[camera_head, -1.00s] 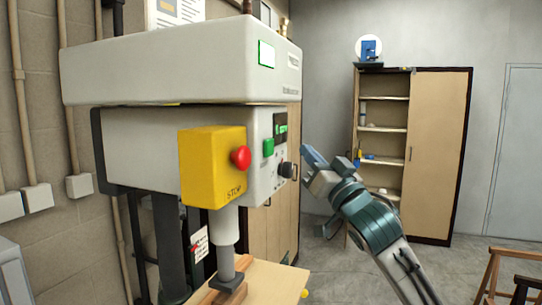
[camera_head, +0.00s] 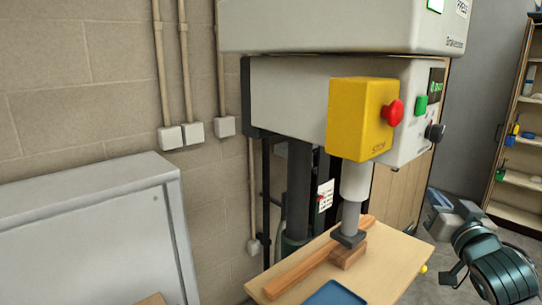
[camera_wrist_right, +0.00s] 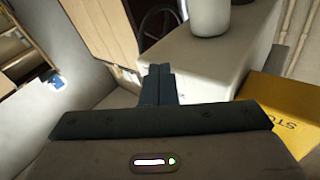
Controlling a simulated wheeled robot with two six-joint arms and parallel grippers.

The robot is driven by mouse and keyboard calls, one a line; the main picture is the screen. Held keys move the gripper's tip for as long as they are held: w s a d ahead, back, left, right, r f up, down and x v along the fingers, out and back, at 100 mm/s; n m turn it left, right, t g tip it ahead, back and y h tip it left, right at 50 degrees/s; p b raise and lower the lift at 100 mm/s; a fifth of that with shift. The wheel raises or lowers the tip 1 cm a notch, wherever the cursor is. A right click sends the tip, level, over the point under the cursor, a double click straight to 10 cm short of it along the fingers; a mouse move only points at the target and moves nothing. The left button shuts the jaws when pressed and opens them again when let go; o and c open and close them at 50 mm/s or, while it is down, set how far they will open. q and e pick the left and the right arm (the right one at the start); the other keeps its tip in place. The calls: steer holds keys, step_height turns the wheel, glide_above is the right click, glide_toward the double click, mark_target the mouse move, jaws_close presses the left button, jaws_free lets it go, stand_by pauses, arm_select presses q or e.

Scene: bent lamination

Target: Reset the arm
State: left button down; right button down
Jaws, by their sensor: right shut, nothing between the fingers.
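The press (camera_head: 300,95) is a grey machine with a yellow stop box (camera_head: 358,120), a red button (camera_head: 392,112) and a green button (camera_head: 421,105). Its ram (camera_head: 357,185) reaches down to a wooden strip (camera_head: 310,268) and block on the press table. My left gripper does not show.
The pale press table (camera_head: 385,262) has a blue item (camera_head: 335,294) at its front edge. A grey cabinet (camera_head: 90,230) stands at the left by the block wall. An open shelf (camera_head: 520,150) stands at the far right. Grey floor shows between press and shelf.

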steer(key=s+a+f+n+g, duration=0.15)
steer(key=s+f+g, duration=0.25)
steer(key=f, duration=0.8)
steer(key=s+a+f+m+g, duration=0.1)
steer(key=s+a+f+g, duration=0.3)
steer(key=f, duration=0.9)
steer(key=s+a+f+n+g, duration=0.1)
steer(key=s+f+g, duration=0.3)
steer(key=s+f, duration=0.65)
steer(key=s+a+f+n+g, duration=0.2)
steer(key=s+f+g, duration=0.2)
steer(key=s+f, duration=0.7)
steer(key=s+d+f+g+b, duration=0.1)
steer(key=d+f, duration=0.1)
steer(key=f, duration=1.1)
steer(key=s+d+f, duration=0.1)
steer(key=f, duration=1.2)
steer(key=s+d+f+g, duration=0.1)
steer(key=s+f, duration=1.8)
steer(key=f, duration=0.2)
steer(key=shift+s+d+f+m+b, duration=0.15)
steer(key=shift+s+d+m+b, duration=0.1)
steer(key=shift+m+b, duration=0.2)
